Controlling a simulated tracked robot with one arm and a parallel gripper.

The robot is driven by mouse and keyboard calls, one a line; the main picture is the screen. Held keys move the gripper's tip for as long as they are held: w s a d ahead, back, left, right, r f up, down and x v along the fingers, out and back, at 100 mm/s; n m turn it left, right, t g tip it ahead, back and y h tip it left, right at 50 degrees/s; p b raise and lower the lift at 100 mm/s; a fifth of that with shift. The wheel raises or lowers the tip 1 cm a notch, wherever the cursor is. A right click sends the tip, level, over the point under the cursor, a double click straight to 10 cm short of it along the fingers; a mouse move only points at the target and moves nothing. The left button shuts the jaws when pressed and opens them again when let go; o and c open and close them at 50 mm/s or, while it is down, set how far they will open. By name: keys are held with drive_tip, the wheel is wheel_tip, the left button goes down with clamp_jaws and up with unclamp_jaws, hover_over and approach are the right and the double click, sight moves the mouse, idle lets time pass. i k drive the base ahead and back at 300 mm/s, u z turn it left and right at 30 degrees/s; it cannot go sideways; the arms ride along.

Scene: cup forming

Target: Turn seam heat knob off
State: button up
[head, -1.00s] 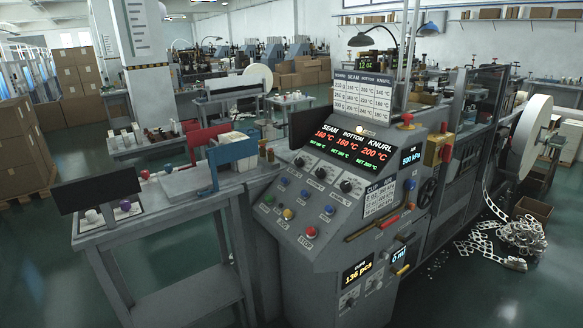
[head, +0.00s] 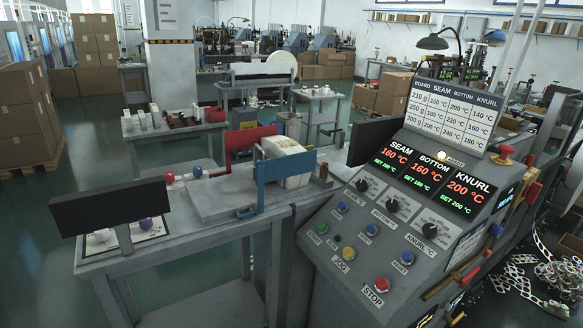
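The control console (head: 330,255) stands at the right with a sloped face. Its seam display (head: 398,158) reads 160 °C in red with a green set line below. The seam heat knob (head: 362,185), small and black, sits below that display, the leftmost of three similar knobs. The bottom knob (head: 392,205) and the knurl knob (head: 429,230) follow to the right. The seam knob's exact pointer position is too small to read. My gripper is not in view, and nothing is seen touching the knobs.
Blue, green, yellow and red buttons, including the red stop button (head: 382,284), lie below the knobs. A temperature chart (head: 452,113) stands above the displays. A side table (head: 185,245) with a dark panel and blue and red plates stands left of the console. Green floor is open at far left.

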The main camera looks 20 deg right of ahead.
sight(362, 185)
drive_tip(key=u, duration=0.15)
drive_tip(key=i, duration=1.3)
drive_tip(key=z, duration=0.7)
drive_tip(key=i, duration=0.75)
drive_tip(key=z, duration=0.6)
drive_tip(key=k, duration=0.9)
drive_tip(key=z, duration=0.15)
drive_tip(key=i, duration=0.9)
drive_tip(key=u, duration=0.1)
